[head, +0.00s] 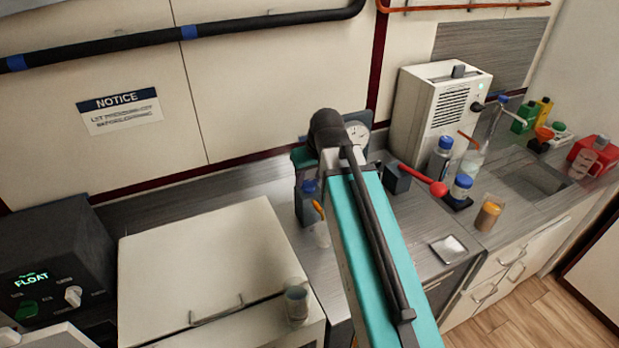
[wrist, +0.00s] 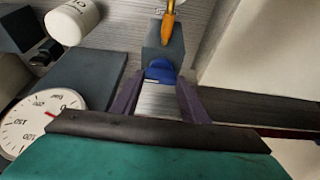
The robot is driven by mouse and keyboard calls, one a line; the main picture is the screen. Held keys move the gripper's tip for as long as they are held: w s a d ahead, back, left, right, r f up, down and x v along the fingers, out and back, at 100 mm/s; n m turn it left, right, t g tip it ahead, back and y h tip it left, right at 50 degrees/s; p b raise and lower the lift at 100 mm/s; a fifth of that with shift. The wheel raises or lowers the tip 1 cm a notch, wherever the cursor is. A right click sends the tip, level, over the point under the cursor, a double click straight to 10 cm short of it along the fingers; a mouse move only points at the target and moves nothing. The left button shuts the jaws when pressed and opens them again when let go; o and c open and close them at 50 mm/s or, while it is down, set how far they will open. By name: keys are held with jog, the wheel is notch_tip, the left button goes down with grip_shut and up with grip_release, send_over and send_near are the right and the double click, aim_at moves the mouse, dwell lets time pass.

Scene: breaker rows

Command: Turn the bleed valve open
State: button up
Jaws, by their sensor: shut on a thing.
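The bleed valve appears to be the blue knob (wrist: 160,70) on a grey block (wrist: 165,45) in the wrist view. My gripper (wrist: 160,80) has its two dark fingers on either side of this knob and is shut on it. In the head view the blue knob (head: 309,186) shows just left of my teal arm, at the back of the counter. My wrist hides part of the valve there. How far the knob is turned cannot be told. A round white dial gauge (wrist: 40,120) is beside my gripper; it also shows in the head view (head: 357,133).
An orange-handled tool (wrist: 169,18) stands close beyond the knob. A lever with a red ball end (head: 437,187) sticks out right of my arm. A white chest (head: 200,260) with a metal cup (head: 297,303) stands left. Bottles and a white machine (head: 435,110) stand right.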

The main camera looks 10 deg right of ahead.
dwell(0.3)
jog(key=o, duration=1.1)
jog(key=shift+c, duration=0.2)
jog(key=a+b+v, duration=0.1)
jog(key=b+v, duration=0.2)
jog(key=v, duration=1)
jog(key=shift+d+r, duration=0.45)
jog(key=shift+d, duration=0.05)
jog(key=shift+s+f, duration=0.1)
